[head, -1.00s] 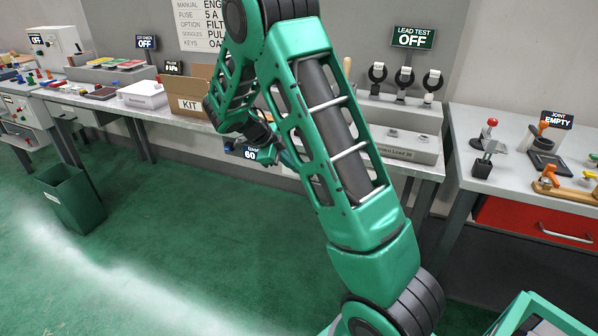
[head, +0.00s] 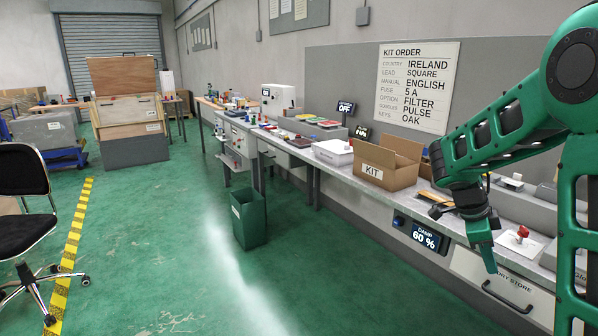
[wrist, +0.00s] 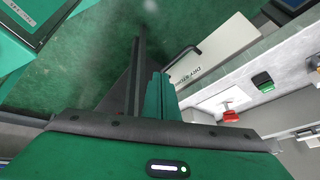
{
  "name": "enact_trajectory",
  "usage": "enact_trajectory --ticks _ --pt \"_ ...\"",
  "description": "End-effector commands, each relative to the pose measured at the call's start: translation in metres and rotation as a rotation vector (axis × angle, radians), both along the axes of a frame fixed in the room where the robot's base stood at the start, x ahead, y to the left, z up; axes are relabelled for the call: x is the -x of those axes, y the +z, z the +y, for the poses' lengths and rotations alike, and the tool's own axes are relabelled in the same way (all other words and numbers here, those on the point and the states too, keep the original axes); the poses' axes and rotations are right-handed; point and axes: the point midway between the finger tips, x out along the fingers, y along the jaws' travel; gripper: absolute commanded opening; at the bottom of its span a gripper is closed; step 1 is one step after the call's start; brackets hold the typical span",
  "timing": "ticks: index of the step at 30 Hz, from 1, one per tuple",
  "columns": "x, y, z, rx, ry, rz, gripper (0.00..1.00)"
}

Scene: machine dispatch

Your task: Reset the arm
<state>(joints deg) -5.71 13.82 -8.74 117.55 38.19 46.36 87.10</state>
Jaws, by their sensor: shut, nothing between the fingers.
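My arm stands at the right of the head view, folded at the elbow, with its green forearm reaching left. My gripper (head: 489,262) hangs from the forearm's end and points down, in front of the long bench's front edge. Its fingers are shut with nothing between them. In the wrist view, my gripper (wrist: 150,75) shows from behind, above the green floor and beside a white drawer front (wrist: 212,48). No object is held.
The bench holds an open KIT box (head: 391,166), a white box (head: 333,152) and a red knob (head: 522,232) near my gripper. A DAMP 60 % display (head: 426,237) is on the bench front. A green bin (head: 249,218) stands on the floor. The floor at centre is clear.

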Motion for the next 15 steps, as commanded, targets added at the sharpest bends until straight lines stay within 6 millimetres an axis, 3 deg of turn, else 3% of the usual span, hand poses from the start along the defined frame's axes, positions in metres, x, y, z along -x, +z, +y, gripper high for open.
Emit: enact_trajectory --ticks 1,8,15 --pt "0.018 0.008 -0.003 -0.038 0.06 0.027 0.0" --pt "0.097 0.027 -0.001 -0.212 0.415 0.158 0.0" --pt "0.179 0.035 0.018 -0.363 0.828 0.235 0.0"
